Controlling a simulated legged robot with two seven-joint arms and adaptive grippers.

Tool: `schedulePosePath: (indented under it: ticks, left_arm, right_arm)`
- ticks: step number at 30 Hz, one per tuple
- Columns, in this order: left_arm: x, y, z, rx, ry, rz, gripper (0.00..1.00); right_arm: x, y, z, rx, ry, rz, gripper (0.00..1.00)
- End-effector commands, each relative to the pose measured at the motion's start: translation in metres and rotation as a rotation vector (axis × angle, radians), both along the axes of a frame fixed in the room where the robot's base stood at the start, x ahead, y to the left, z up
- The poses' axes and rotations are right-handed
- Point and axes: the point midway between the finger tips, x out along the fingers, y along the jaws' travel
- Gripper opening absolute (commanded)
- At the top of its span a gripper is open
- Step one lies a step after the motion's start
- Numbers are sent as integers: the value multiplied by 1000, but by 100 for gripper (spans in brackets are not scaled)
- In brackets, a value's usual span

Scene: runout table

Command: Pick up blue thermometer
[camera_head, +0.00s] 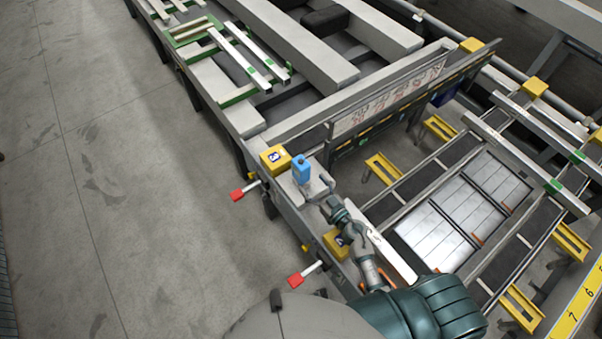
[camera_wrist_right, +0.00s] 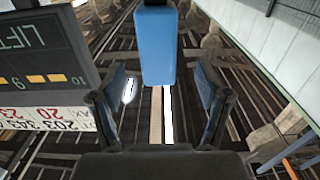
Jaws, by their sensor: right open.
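The blue thermometer (camera_head: 301,169) stands upright on a grey ledge at the end of the runout table in the head view. My right gripper (camera_head: 325,205) is just below and right of it there, a short gap away. In the right wrist view the thermometer (camera_wrist_right: 158,40) is a plain blue block, centred ahead of the two spread fingers of the gripper (camera_wrist_right: 162,75). The fingers are open, with nothing held between them. I cannot tell how deep the thermometer lies relative to the fingertips. My left gripper is not in view.
A yellow block (camera_head: 275,158) marked 3 sits beside the thermometer on the left. Red-tipped handles (camera_head: 238,194) stick out from the table's edge. A long board with writing (camera_head: 388,100) rises behind right. Open floor (camera_head: 110,180) lies to the left.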

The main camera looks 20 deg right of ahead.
Motion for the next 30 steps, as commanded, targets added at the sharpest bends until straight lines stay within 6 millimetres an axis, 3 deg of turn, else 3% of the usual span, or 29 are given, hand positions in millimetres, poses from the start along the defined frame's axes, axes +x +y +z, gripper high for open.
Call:
schedulePosePath:
  ticks: [8,18,26,30]
  left_arm:
    - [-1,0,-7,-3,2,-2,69]
    - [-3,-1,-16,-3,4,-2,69]
    - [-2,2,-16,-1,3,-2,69]
    - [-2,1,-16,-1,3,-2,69]
  right_arm:
    - [24,12,-4,-3,-1,1,76]
    - [68,26,-5,-1,1,0,76]
    - [70,23,-5,2,1,0,76]
    - [70,25,-5,0,1,0,41]
